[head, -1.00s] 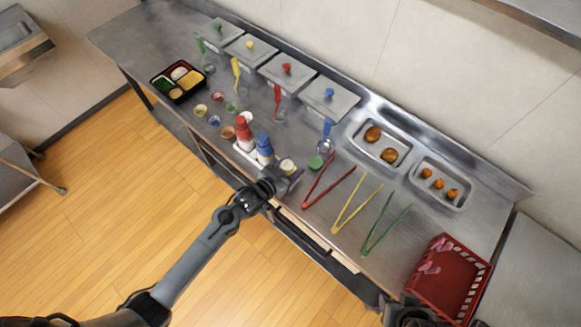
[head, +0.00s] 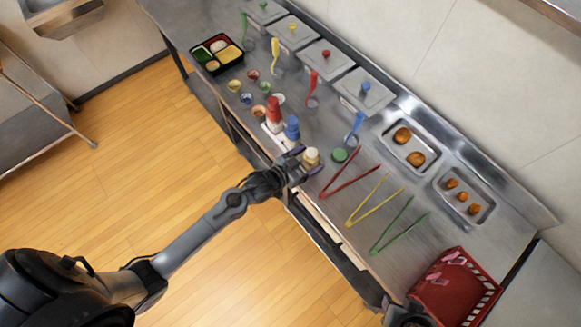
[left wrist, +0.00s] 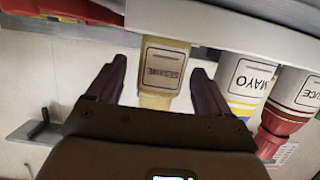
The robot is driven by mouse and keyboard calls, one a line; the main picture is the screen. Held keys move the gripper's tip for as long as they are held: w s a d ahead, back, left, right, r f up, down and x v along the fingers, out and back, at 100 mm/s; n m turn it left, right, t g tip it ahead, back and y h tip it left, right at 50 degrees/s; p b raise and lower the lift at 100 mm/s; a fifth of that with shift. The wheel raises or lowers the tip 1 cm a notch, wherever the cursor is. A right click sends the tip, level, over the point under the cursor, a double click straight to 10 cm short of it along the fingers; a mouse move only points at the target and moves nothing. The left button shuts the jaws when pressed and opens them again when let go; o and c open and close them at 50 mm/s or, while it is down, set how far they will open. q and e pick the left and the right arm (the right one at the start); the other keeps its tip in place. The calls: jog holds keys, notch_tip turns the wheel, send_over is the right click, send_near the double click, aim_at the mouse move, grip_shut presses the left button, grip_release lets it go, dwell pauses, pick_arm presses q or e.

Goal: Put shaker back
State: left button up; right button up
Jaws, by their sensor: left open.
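The shaker (left wrist: 163,75), a small yellowish container labelled SESAME with a pale top, stands near the front edge of the steel counter in the head view (head: 311,156). My left gripper (head: 305,164) is open around it, one finger on each side. In the left wrist view the shaker is between the fingers of the left gripper (left wrist: 158,85), with a gap on both sides.
The blue MAYO bottle (left wrist: 245,85) and red sauce bottle (left wrist: 290,105) are close to the left gripper. A green round item (head: 339,155) and red tongs (head: 350,176) lie to the right. A red basket (head: 455,290) stands at the counter's right end.

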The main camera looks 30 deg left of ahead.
pick_arm(q)
jog(key=s+a+r+g+y, duration=0.1)
jog(key=s+r+g, duration=0.1)
jog(key=s, duration=0.6)
jog(key=s+a+r+n+g+y, duration=0.1)
jog(key=s+g, duration=0.3)
jog(key=s, duration=0.5)
jog(key=s+a+r+n+g+y, duration=0.1)
jog(key=s+a+r+g+y, duration=0.2)
jog(key=s, duration=0.5)
jog(key=shift+s+a+r+g+p, duration=0.2)
jog(key=shift+s+r+g+p, duration=0.15)
jog(key=shift+r+g, duration=0.15)
notch_tip(320, 180, up, 24)
jog(key=p, duration=2.3)
jog(key=shift+f, duration=0.25)
